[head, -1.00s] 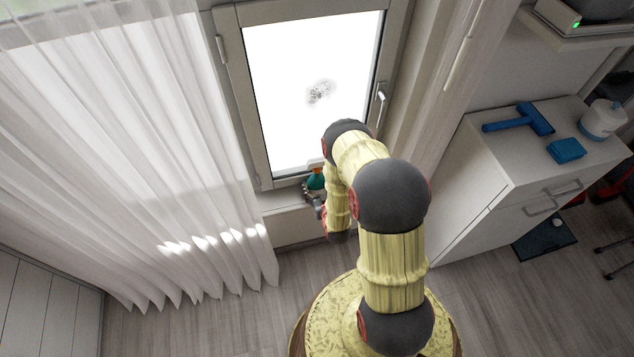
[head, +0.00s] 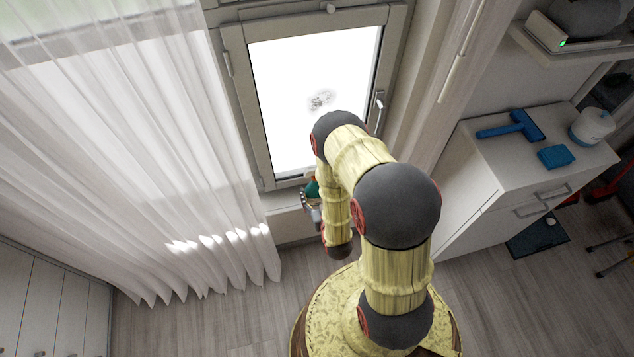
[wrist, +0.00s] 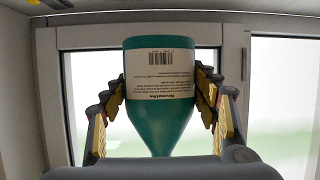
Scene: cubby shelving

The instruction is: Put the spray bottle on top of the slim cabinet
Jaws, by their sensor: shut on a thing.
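The spray bottle (head: 312,187) is green, with a white label in the wrist view (wrist: 160,124). My gripper (wrist: 160,88) is shut on it, with fingers on both sides of the label. In the wrist view its broad end is at the top and its neck narrows downward; the spray head is hidden. In the head view the gripper (head: 311,203) and bottle are small, in front of the window's lower edge, partly hidden by my arm. A white cabinet (head: 482,197) with a drawer handle, likely the slim cabinet, stands at the right, apart from the gripper.
On the cabinet top are a blue squeegee (head: 512,126), a blue sponge (head: 556,157) and a white container (head: 592,127); the near left part is bare. A shelf (head: 570,45) hangs above the back. A window (head: 310,75) and curtain (head: 150,150) are ahead and left.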

